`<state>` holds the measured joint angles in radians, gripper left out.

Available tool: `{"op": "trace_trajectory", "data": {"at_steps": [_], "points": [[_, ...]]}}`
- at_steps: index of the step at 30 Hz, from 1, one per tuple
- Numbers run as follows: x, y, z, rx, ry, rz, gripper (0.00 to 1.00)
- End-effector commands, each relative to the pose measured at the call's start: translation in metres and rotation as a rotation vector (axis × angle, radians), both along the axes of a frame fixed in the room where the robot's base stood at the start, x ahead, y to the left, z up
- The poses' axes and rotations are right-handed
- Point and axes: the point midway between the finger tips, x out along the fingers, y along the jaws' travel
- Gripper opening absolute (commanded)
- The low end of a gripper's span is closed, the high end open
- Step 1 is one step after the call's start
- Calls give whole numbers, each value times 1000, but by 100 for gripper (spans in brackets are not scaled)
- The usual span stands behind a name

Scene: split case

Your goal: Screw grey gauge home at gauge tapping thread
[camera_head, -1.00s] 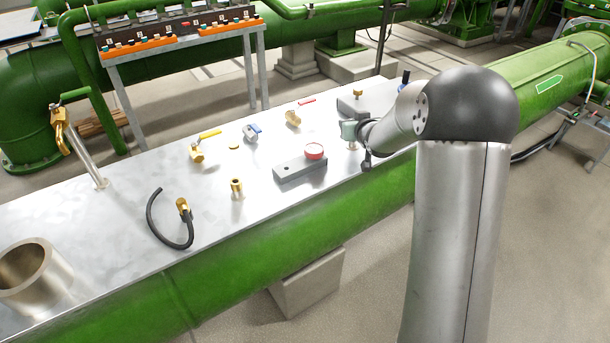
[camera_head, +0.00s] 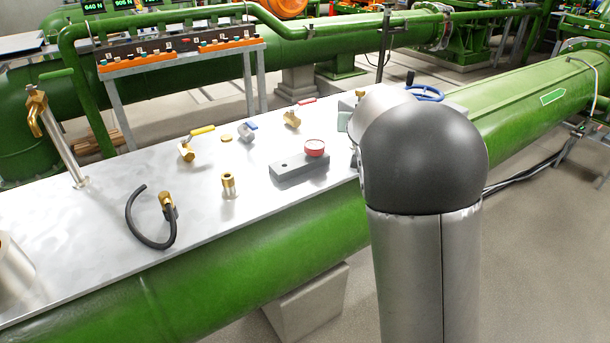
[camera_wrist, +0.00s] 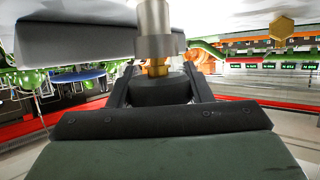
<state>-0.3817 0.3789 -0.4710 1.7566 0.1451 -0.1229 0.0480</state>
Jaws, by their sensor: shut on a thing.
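In the wrist view my gripper (camera_wrist: 160,92) is shut on a dark grey round body, which looks like the grey gauge (camera_wrist: 160,88). A short brass part (camera_wrist: 157,69) shows at the gauge's end, against a steel collar and stem (camera_wrist: 155,30) that look like the tapping. The brass part and the steel line up closely; I cannot tell how far the thread is engaged. In the head view my arm hides the gauge and nearly all of the gripper.
A large grey block (camera_wrist: 75,40) is close beside the jaws in the wrist view. In the head view, a grey block (camera_head: 287,168) carrying a red-rimmed gauge (camera_head: 315,147) stands left of my arm. A brass fitting (camera_head: 229,184), valves and a black hose (camera_head: 133,223) stand further left on the bench.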

Motion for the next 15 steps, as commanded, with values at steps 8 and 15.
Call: {"op": "trace_trajectory", "data": {"at_steps": [8,15], "points": [[0,1,1,-3,11,-88,9],[0,-2,-1,0,3,-100,62]]}}
